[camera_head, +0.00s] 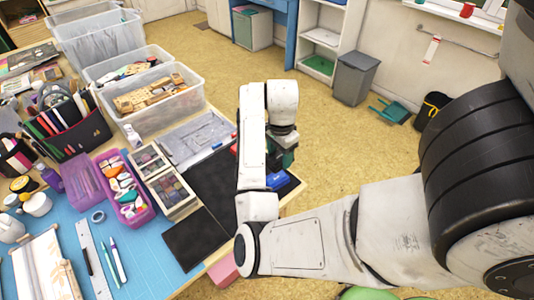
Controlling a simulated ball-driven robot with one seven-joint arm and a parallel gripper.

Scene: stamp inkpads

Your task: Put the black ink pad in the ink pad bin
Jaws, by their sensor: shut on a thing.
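My gripper (283,160) points down over the right edge of the table, mostly hidden behind my wrist and forearm. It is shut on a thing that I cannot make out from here. A dark shape shows at its lower end, but I cannot tell whether it is the black ink pad. A blue pad-like thing (277,181) lies just below it on the table. I cannot tell for certain which container is the ink pad bin.
Clear plastic bins (166,105) stand at the back left. A pink box (128,205) of supplies, a purple box (84,178) and two compartment trays (172,190) stand left of my forearm. Dark flat sheets (196,238) lie near the table's right edge. Open floor (330,160) lies beyond.

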